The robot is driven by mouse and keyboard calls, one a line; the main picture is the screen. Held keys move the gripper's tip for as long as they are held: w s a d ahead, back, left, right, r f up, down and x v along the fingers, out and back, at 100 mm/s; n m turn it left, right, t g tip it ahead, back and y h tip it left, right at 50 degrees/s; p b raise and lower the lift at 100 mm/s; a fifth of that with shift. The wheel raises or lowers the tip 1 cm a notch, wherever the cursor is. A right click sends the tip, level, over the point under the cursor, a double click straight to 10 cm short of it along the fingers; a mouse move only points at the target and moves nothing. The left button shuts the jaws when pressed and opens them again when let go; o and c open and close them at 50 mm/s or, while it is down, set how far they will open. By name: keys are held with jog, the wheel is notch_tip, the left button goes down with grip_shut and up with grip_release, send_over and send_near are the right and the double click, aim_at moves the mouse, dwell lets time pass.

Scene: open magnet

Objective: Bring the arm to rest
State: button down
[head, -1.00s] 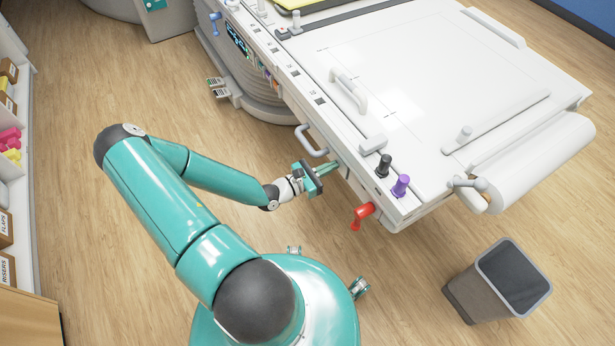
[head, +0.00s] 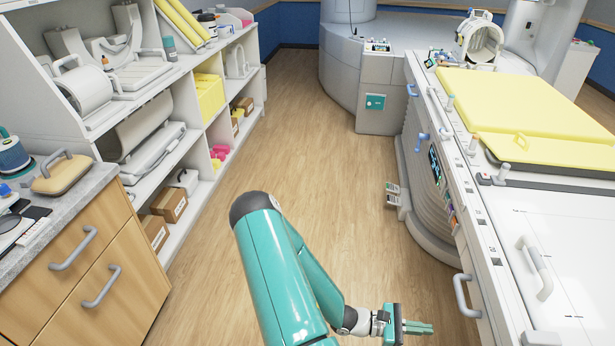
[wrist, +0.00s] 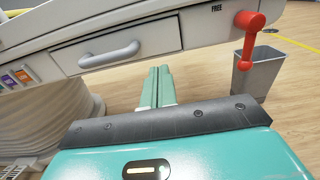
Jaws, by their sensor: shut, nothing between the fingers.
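My gripper (head: 418,327) is at the bottom of the head view, beside the near side of the white patient table (head: 569,245). Its teal fingers are together with nothing between them. In the wrist view my gripper (wrist: 158,86) points toward the table's side, below a drawer front with a grey handle (wrist: 110,55). The fingers appear apart from the handle. A red lever (wrist: 250,32) hangs on the table side to the right, next to the word FREE.
Shelves (head: 205,140) and a wooden cabinet (head: 92,285) line the left. A foot pedal unit (head: 393,193) sits by the table base. A grey bin (wrist: 258,72) stands beyond the lever. The wood floor (head: 320,150) between shelves and table is clear.

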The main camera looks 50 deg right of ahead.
jog(key=shift+w, duration=0.1)
jog(key=w+a+r+m+t+y, duration=0.25)
jog(key=w+a+r, duration=0.25)
jog(key=w, duration=0.4)
jog(key=w+a+r+m+t+y, duration=0.1)
jog(key=w+a+r+m+t, duration=0.1)
jog(key=w+a+r+t, duration=0.45)
jog(key=w+a+r+m+t+y, duration=0.1)
jog(key=w+a+r+m+y, duration=0.2)
jog(key=w, duration=0.8)
jog(key=w+a+r+n+t+y, duration=0.1)
jog(key=a+r+t, duration=1)
jog(key=a+r, duration=1.2)
jog(key=shift+w+y, duration=0.85)
